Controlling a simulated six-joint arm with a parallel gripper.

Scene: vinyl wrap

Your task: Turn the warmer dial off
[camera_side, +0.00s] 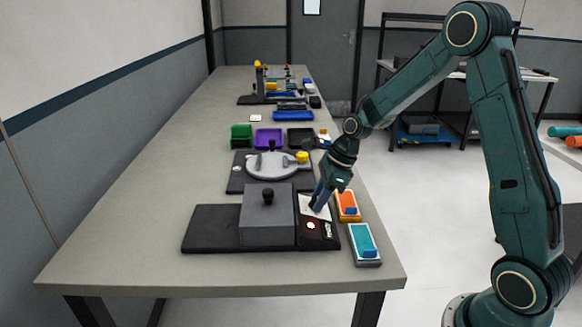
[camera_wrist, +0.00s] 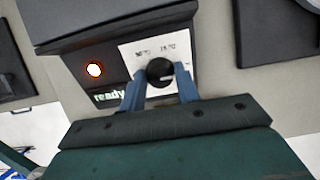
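The warmer dial (camera_wrist: 160,72) is a round black knob with a pale pointer mark, on a white label plate (camera_wrist: 133,58) printed with temperature marks. The pointer aims to the right in the wrist view; which setting that is I cannot tell. My gripper (camera_wrist: 160,88) has its two blue fingers apart, one on each side of the knob's near edge, with no clear contact. In the side view my gripper (camera_side: 319,203) is low over the warmer's panel and hides the dial. The warmer (camera_side: 268,222) is a grey box on a black base.
A lit orange-red lamp (camera_wrist: 95,70) and a "ready" display (camera_wrist: 108,96) sit beside the dial. An orange-topped box (camera_side: 347,206) and a teal-topped box (camera_side: 363,243) stand right of the warmer, near the table edge. A round grey plate device (camera_side: 270,167) is behind it.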

